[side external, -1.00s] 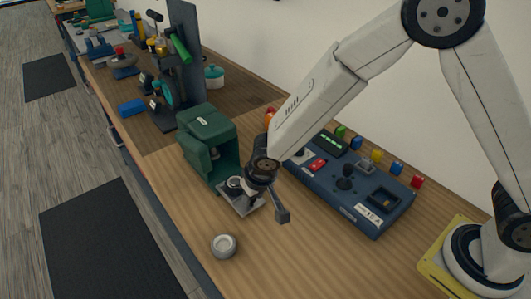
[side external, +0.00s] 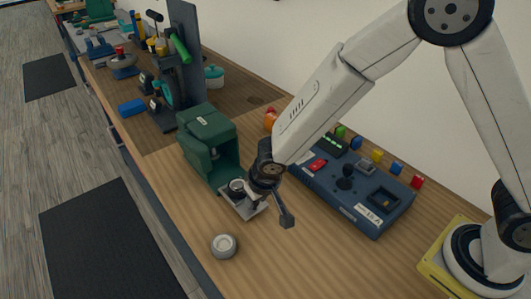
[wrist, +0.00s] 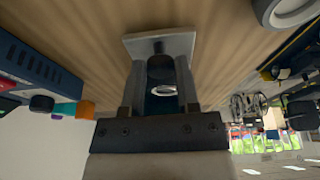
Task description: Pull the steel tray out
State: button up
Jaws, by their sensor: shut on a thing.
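The steel tray (side external: 234,204) juts out of the open front of a green housing (side external: 210,143) on the wooden bench. A small round metal piece (side external: 237,186) stands on the tray. My gripper (side external: 256,201) is at the tray's outer edge, shut on it; the exact contact is partly hidden by the wrist. In the wrist view the tray (wrist: 180,43) is a grey plate just beyond the fingers of my gripper (wrist: 160,78), with a dark knob-like part between them.
A round grey metal piece (side external: 223,246) lies on the bench in front of the tray. A blue control box (side external: 350,195) with buttons and a joystick stands to the right. A dark upright tool stand (side external: 178,70) is behind the housing.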

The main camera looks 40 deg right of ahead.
jog(key=shift+s, duration=0.2)
dwell(0.5)
jog(key=o, duration=1.2)
jog(key=shift+r, duration=0.1)
jog(key=shift+r, duration=2.9)
jog(key=shift+g, duration=0.4)
jog(key=s+d, duration=0.4)
jog(key=d, duration=0.2)
jog(key=s+d+r, duration=0.1)
jog(key=s+d, duration=0.3)
jog(key=d, duration=0.2)
jog(key=s+d+r, duration=0.1)
jog(key=s+d, duration=0.3)
jog(key=d, duration=0.2)
jog(key=shift+s+r, duration=0.25)
jog(key=shift+s, duration=0.05)
